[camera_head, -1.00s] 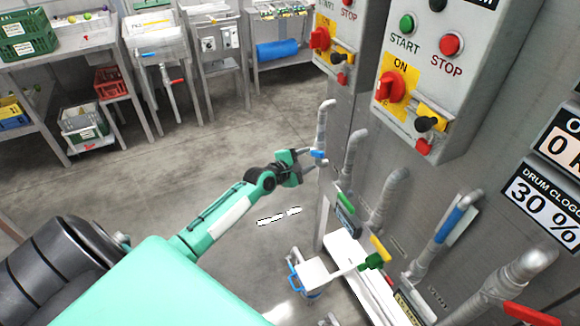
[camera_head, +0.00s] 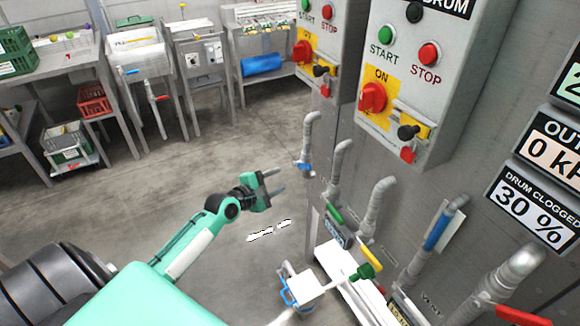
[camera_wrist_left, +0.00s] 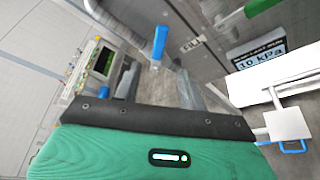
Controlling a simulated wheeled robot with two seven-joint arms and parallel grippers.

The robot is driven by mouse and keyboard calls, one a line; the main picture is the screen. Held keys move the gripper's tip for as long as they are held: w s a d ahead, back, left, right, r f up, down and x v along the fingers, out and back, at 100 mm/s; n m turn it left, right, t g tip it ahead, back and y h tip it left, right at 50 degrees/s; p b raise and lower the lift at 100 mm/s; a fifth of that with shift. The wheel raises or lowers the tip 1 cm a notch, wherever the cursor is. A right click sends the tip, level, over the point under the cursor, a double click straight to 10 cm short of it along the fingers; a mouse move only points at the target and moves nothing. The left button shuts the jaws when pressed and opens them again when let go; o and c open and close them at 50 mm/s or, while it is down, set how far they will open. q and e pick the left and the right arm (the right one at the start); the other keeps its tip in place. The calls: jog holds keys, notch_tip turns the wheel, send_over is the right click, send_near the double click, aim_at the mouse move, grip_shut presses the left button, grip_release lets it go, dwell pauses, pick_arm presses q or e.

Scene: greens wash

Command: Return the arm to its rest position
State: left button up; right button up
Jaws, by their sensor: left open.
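My left arm is teal and reaches in from the lower left in the head view. Its gripper (camera_head: 277,181) is open and empty, in the air to the left of the pipes. The nearest valve is the blue-handled one (camera_head: 305,166), a short gap to the right of the fingertips. In the left wrist view, the two fingers (camera_wrist_left: 160,88) are spread, and the blue valve handle (camera_wrist_left: 160,42) shows beyond them, not touched. My right gripper is not in view.
Control panels with start and stop buttons (camera_head: 428,54) and several pipes with coloured handles line the machine on the right. A white stand with a blue handle (camera_head: 291,297) is below. Tables (camera_head: 150,56) with crates stand at the back left. The floor (camera_head: 150,195) between is clear.

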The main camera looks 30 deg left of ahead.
pick_arm(q)
jog(key=s+a+f+m+g+y, duration=0.1)
jog(key=s+f+m+g, duration=0.15)
jog(key=f, duration=0.85)
jog(key=s+f+m+g+y, duration=0.1)
jog(key=s+f+m, duration=0.15)
jog(key=f, duration=0.75)
jog(key=s+d+f+m+g+y, duration=0.1)
jog(key=s+f+m+g, duration=0.15)
jog(key=s+f, duration=0.5)
jog(key=s+d+f+m+g, duration=0.1)
jog(key=s+d+f+m, duration=0.3)
jog(key=f, duration=0.6)
jog(key=s+d+f+m+g, duration=0.2)
jog(key=s+f, duration=0.4)
jog(key=s, duration=0.6)
jog(key=s+d+f+m+g, duration=0.2)
jog(key=s+f+m, duration=0.4)
jog(key=s, duration=0.6)
jog(key=s+d+f+m+g, duration=0.3)
jog(key=s+d+f+m, duration=0.1)
jog(key=s, duration=0.7)
notch_tip(320, 180, down, 3)
jog(key=shift+s+d+r+m, duration=0.2)
jog(key=shift+s+d+m, duration=0.2)
jog(key=shift+m, duration=0.25)
